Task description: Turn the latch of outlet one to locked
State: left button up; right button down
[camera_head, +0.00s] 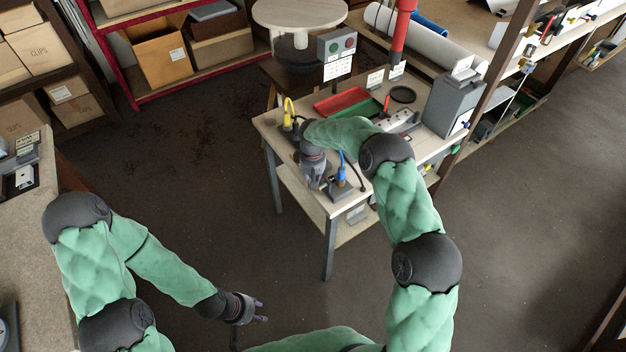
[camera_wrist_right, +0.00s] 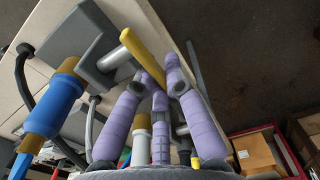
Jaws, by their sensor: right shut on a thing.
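A latch with a yellow bar handle (camera_wrist_right: 142,54) and a pale round shaft shows in the right wrist view, mounted on a grey block (camera_wrist_right: 82,40). The purple fingers of my right gripper (camera_wrist_right: 152,82) are closed around the lower end of the yellow bar. A blue connector (camera_wrist_right: 57,100) with a brown collar sits beside it; it stands upright in the head view (camera_head: 341,177). My right gripper (camera_head: 314,180) is at the table's near corner there, and the latch is hidden behind it. My left gripper (camera_head: 259,310) is empty and its fingers are apart, low over the floor.
The worktable (camera_head: 333,208) also holds a yellow connector (camera_head: 288,116), a red tray (camera_head: 341,102), a green tray (camera_head: 356,113) and a grey box (camera_head: 452,104). A control box (camera_head: 337,44) with a red and a green button stands behind. Dark cables lie near the connectors. The floor left of the table is clear.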

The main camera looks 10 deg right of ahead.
dwell(0.3)
jog(key=c, duration=1.6)
grip_release()
jog(key=shift+f, duration=0.1)
jog(key=shift+o, duration=0.2)
notch_tip(320, 180, up, 12)
jog(key=shift+w, duration=0.15)
